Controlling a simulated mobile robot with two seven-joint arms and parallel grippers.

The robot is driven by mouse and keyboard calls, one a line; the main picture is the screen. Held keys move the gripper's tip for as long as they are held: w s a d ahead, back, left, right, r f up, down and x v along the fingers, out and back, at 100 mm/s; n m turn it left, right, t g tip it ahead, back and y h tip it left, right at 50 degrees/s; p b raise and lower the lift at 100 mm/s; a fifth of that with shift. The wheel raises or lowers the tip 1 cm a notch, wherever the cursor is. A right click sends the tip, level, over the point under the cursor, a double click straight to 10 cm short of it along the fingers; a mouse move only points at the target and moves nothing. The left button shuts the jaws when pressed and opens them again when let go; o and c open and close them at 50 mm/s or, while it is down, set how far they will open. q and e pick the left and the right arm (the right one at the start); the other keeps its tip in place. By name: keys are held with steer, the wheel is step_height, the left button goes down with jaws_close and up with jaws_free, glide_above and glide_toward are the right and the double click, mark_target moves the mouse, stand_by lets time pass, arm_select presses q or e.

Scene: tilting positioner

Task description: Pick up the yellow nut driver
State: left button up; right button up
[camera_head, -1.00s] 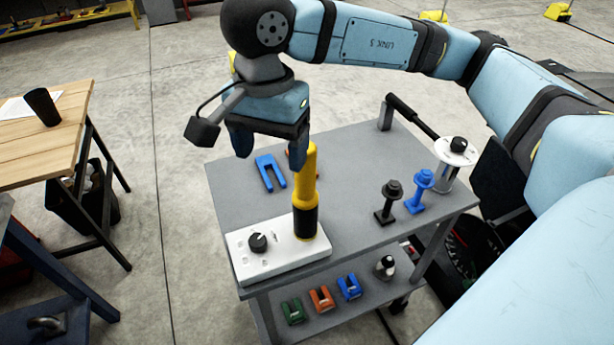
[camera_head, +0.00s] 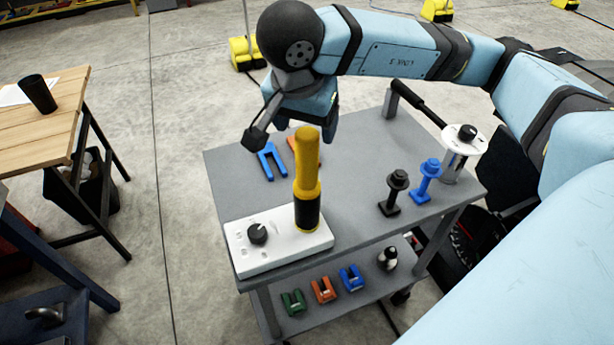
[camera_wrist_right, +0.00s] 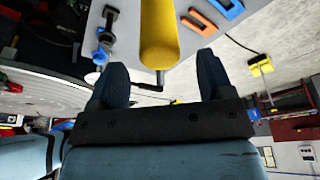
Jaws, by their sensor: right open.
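The yellow nut driver (camera_head: 307,180) stands upright, with a black lower part, at the right end of a white box with a black knob (camera_head: 275,242) on the grey cart. My right gripper (camera_head: 306,123) is open and empty on the far side of the driver in the head view, partly hidden by its top. In the right wrist view, the yellow driver (camera_wrist_right: 160,30) shows beyond the gap between the two open fingers (camera_wrist_right: 162,65). I cannot tell whether the fingers touch it; no grip shows. My left gripper is out of view.
On the cart top (camera_head: 240,190) lie a blue fork-shaped piece (camera_head: 271,163) and an orange one. A black bolt-like piece (camera_head: 391,190), a blue one (camera_head: 427,180) and a white disc stand (camera_head: 466,138) are at the right. A wooden table (camera_head: 50,125) stands left.

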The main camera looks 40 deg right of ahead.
steer(key=shift+p+x, duration=0.5)
steer(key=shift+x, duration=2.15)
steer(key=shift+a, duration=0.15)
steer(key=c, duration=1.1)
